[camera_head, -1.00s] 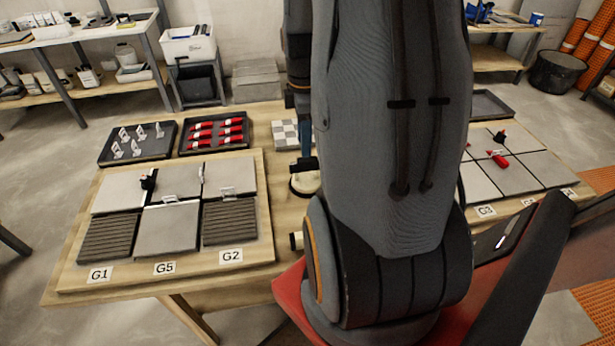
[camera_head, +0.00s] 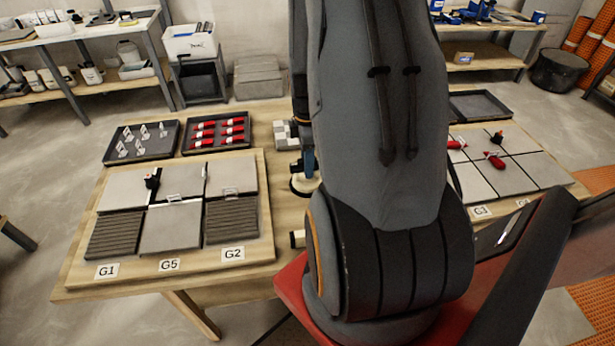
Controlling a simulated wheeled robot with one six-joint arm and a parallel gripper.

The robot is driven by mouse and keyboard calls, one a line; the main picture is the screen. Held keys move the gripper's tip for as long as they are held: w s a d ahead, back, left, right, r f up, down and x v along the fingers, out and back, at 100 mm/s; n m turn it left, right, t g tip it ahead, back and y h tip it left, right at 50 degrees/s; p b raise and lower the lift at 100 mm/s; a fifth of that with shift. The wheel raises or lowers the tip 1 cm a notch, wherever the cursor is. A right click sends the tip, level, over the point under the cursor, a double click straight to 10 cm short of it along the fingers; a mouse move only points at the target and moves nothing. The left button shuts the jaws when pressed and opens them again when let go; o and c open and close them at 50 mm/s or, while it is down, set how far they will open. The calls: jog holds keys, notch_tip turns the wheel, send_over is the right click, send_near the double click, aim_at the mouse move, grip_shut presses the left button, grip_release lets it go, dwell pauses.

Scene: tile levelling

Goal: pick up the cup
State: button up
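The cup appears to be the round pale disc with a dark rim (camera_head: 303,187), standing on the wooden table beside the left tile board. A dark blue-grey upright part (camera_head: 308,160) rises just above it; I cannot tell whether it is the cup's handle or part of my gripper. My arm fills the middle of the view and hides the table right of the cup. My gripper's fingers are not clearly visible, being behind or merged with the arm. Whether anything touches the cup cannot be told.
The left board (camera_head: 75,270) carries tiles with labels G1, G5 and G2. Behind it are a tray of white clips (camera_head: 140,143) and a tray of red wedges (camera_head: 217,133). Another tiled board (camera_head: 515,175) is at right.

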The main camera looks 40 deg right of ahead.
grip_shut()
dwell(0.3)
